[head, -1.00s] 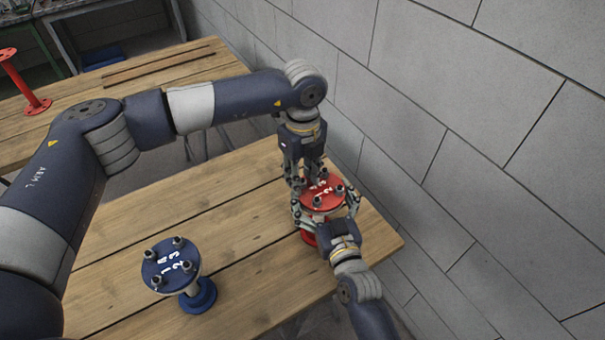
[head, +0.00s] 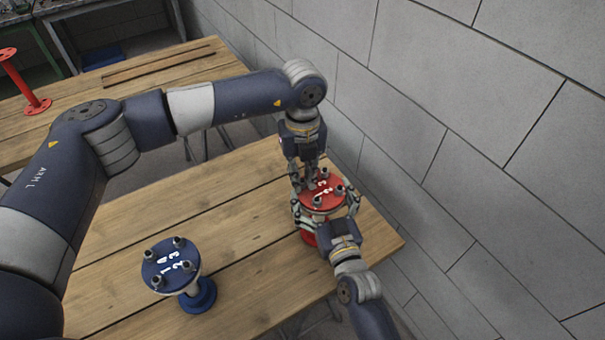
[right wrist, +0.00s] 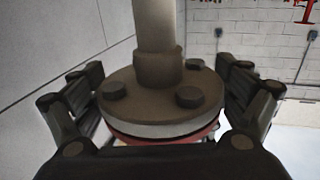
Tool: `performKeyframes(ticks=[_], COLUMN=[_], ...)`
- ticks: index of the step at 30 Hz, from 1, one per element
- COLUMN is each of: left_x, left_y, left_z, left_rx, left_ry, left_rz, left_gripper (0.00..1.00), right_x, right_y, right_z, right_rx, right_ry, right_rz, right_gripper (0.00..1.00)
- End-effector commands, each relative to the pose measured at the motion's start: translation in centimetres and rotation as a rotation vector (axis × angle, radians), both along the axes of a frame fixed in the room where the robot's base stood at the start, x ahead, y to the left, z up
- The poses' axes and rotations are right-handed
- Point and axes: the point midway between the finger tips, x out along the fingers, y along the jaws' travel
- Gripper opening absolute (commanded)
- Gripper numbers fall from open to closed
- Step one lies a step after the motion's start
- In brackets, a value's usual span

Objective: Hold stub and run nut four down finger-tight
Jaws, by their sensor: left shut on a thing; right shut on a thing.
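The red-topped stub (head: 325,203) stands upright near the right corner of the near table, with pale number marks and several bolt ends with nuts on its round flange. My left gripper (head: 309,182) comes down from above and is shut at the back left of this flange; its fingers hide the nut there. My right gripper (head: 326,208) is shut around the flange from the front, one finger on each side. In the right wrist view the flange's brown plate (right wrist: 165,105) sits between the fingers (right wrist: 160,110), with a pipe, bolt heads, a white gasket layer and a red edge.
A blue-topped stub (head: 172,265) with several bolts stands on the near table (head: 130,230) to the left, apart from my grippers. A grey block wall (head: 450,130) runs close along the table's right side. A red flanged piece (head: 22,85) stands on the far table.

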Motion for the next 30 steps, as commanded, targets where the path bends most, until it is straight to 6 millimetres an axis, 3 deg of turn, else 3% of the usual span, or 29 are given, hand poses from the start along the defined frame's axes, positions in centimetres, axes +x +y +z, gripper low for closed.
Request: performKeyframes(ticks=[30], left_x=[0.06], left_y=[-0.01], left_z=[0.14], left_rx=[-0.004], left_ry=[-0.002], left_rz=[-0.964], left_gripper=[0.00], right_x=[0.01], right_y=[-0.03], right_z=[-0.03], right_rx=[-0.001], right_ry=[0.001], right_rz=[0.000], right_gripper=[0.39])
